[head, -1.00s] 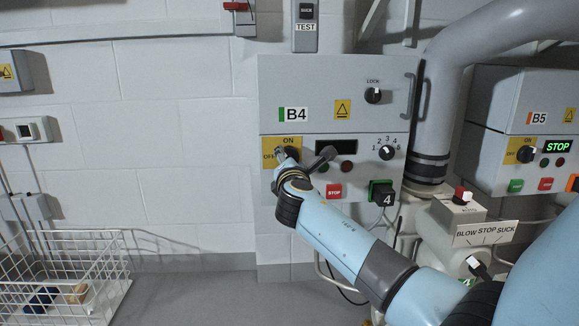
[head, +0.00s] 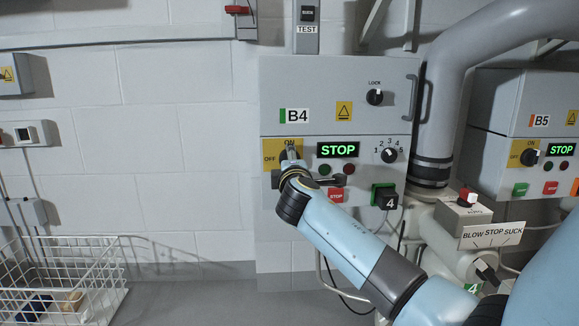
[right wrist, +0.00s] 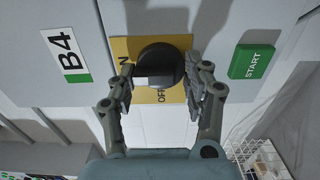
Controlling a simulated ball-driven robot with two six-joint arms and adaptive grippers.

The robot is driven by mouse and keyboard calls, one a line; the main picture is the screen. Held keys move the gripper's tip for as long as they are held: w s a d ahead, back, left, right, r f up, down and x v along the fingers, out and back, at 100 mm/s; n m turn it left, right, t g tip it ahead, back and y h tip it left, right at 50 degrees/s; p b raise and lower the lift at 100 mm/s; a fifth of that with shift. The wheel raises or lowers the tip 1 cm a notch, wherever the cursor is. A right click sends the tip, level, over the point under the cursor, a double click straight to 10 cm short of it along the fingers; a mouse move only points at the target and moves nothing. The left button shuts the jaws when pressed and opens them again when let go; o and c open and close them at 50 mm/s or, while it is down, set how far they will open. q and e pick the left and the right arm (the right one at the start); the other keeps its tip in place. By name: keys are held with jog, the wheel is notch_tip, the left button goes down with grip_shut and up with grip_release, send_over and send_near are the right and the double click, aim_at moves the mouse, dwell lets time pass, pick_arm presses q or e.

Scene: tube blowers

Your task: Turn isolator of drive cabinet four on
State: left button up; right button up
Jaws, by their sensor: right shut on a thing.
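The drive cabinet marked B4 (head: 336,90) hangs on the wall in the middle of the head view. Its isolator is a dark rotary knob (right wrist: 160,62) on a yellow ON/OFF plate (head: 270,158). In the head view the knob's handle points up at ON, partly hidden by my gripper. My right gripper (head: 292,168) is shut on the knob, its fingers on both sides of it in the right wrist view (right wrist: 158,74). The cabinet's display (head: 338,150) is lit with a green STOP. My left gripper is out of view.
Beside the isolator are a red STOP button (head: 336,195), a numbered selector (head: 389,155) and a green START button (right wrist: 252,62). A thick grey pipe (head: 436,110) runs right of the cabinet. Cabinet B5 (head: 520,100) stands further right. A wire basket (head: 95,245) is at lower left.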

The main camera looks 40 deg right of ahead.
jog(key=shift+w+r, duration=0.15)
jog(key=shift+r, duration=0.5)
jog(key=o, duration=0.9)
jog(key=shift+o, duration=0.2)
jog(key=shift+f, duration=0.15)
jog(key=shift+f, duration=0.15)
jog(key=v, duration=1.2)
jog(key=shift+d+f, duration=0.1)
jog(key=shift+f, duration=0.05)
